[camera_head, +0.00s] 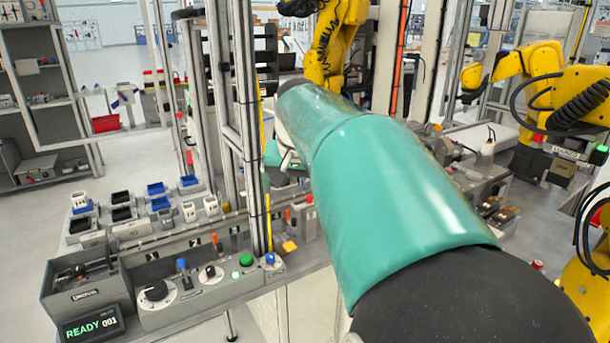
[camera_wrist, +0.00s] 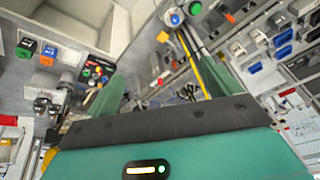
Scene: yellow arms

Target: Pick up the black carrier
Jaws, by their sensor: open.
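Small carriers with black insides stand in a group on the grey bench at the left of the head view: one black carrier (camera_head: 80,225) at the front left, another black carrier (camera_head: 121,214) beside it, and another black carrier (camera_head: 120,197) behind. I cannot tell which one is meant. My gripper (camera_head: 283,158) is mostly hidden behind my green arm, right of these carriers and apart from them. In the wrist view my gripper (camera_wrist: 168,85) has its two green fingers spread, with nothing held between them. The black carriers are not clear in the wrist view.
Blue carriers (camera_head: 156,188) and white parts (camera_head: 189,211) stand among the black ones. A control panel (camera_head: 208,287) and grey bin (camera_head: 85,283) are in front. A metal post (camera_head: 243,120) rises between the carriers and my arm. Yellow robot arms (camera_head: 540,95) stand at the right.

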